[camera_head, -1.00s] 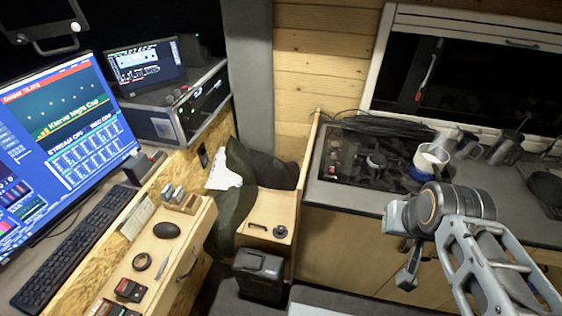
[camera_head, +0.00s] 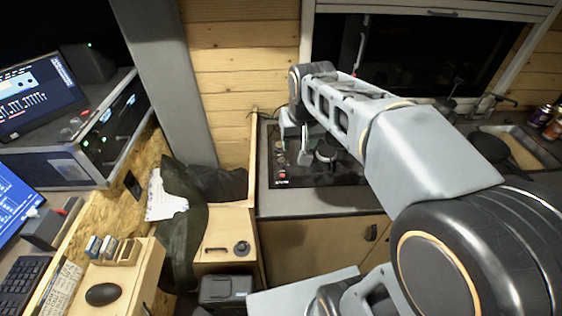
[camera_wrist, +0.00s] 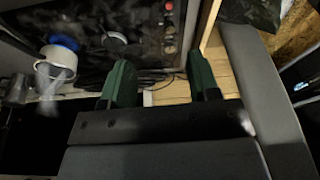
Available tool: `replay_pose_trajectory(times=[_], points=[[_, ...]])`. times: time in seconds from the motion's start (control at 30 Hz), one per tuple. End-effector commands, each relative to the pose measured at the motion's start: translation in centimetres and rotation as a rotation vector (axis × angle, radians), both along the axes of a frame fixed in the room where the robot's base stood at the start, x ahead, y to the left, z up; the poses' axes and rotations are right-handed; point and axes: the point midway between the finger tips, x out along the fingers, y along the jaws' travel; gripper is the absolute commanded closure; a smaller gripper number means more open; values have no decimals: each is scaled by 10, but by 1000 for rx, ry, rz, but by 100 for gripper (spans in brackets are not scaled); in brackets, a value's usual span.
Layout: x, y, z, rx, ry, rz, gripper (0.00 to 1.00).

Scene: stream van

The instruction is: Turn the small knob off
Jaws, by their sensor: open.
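The black hob (camera_head: 290,181) lies on the counter, with a column of small knobs (camera_head: 280,160) along its left edge. In the wrist view the knobs (camera_wrist: 169,28) run down the right side of the hob; I cannot tell their sizes or settings apart. A pot (camera_wrist: 60,57) stands over a blue flame (camera_wrist: 63,42) on one burner in the wrist view. The other burner (camera_wrist: 115,41) shows no flame. My gripper (camera_wrist: 162,80) is open and empty, its green fingers apart just short of the knobs in the picture. In the head view my gripper (camera_head: 304,150) hangs over the hob's left part.
A wooden panel (camera_head: 253,160) rises at the counter's left edge. Dark cables (camera_wrist: 150,80) lie behind the hob. A wooden box (camera_head: 225,236) and dark cloth stand left of the counter. A sink (camera_head: 525,150) is at the right. My arm hides the hob's right part.

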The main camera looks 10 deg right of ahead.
Motion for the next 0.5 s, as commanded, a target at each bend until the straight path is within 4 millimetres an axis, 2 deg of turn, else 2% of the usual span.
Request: replay_pose_trajectory(times=[0.03,0.2,0.33,0.5], points=[[23,0,-11,3,34,-11,44],[84,1,-34,9,121,-49,44],[120,0,-55,12,174,-73,44],[149,0,-80,12,225,-96,44]])
